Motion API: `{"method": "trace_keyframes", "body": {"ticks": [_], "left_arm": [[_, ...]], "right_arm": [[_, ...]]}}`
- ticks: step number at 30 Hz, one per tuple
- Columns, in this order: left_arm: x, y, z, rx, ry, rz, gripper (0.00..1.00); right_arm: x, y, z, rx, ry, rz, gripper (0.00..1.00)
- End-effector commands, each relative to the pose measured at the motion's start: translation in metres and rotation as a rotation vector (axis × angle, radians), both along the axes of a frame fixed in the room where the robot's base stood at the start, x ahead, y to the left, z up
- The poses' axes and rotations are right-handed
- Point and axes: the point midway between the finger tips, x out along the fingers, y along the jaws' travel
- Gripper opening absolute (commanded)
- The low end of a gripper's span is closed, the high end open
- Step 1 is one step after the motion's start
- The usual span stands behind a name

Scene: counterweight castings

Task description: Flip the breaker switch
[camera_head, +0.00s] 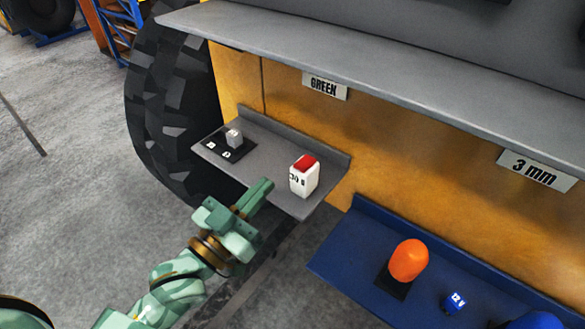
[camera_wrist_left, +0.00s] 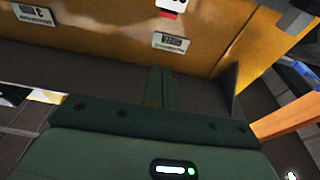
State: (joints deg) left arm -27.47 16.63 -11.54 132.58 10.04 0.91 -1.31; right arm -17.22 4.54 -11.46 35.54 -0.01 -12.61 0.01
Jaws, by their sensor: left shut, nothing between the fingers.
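The breaker (camera_head: 304,178) is a white block with a red top part and dark printed characters. It stands upright near the front right of a grey shelf (camera_head: 270,160) in the head view. A small red-and-white piece, seemingly the breaker, is cut off by the top edge of the left wrist view (camera_wrist_left: 169,8). My green left gripper (camera_head: 264,186) is at the shelf's front edge, left of the breaker and apart from it. Its fingers are together and empty, as the left wrist view also shows (camera_wrist_left: 161,88). My right gripper is in neither view.
A grey ledge (camera_head: 400,75) overhangs behind. A large tyre (camera_head: 165,100) stands left.

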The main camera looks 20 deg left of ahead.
Motion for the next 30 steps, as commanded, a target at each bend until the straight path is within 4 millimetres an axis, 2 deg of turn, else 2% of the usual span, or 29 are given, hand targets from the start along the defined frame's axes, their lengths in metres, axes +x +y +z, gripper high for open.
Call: {"method": "trace_keyframes", "body": {"ticks": [4, 8, 21, 24, 30], "left_arm": [[0.002, -0.001, 0.001, 0.001, 0.0, 0.001, 0.0], [0.014, -0.004, 0.005, 0.0, -0.001, 0.001, 0.0], [0.096, -0.035, 0.025, 0.001, -0.001, 0.0, 0.0], [0.091, -0.033, 0.001, 0.005, 0.007, 0.0, 0.0], [0.088, -0.032, -0.017, 0.002, 0.003, 0.0, 0.0]], "right_arm": [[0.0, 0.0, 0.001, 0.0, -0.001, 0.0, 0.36], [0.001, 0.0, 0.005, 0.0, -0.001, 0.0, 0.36], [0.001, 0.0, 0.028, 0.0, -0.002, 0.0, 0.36], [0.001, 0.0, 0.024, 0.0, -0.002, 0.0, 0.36], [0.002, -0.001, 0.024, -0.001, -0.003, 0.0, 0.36]]}}
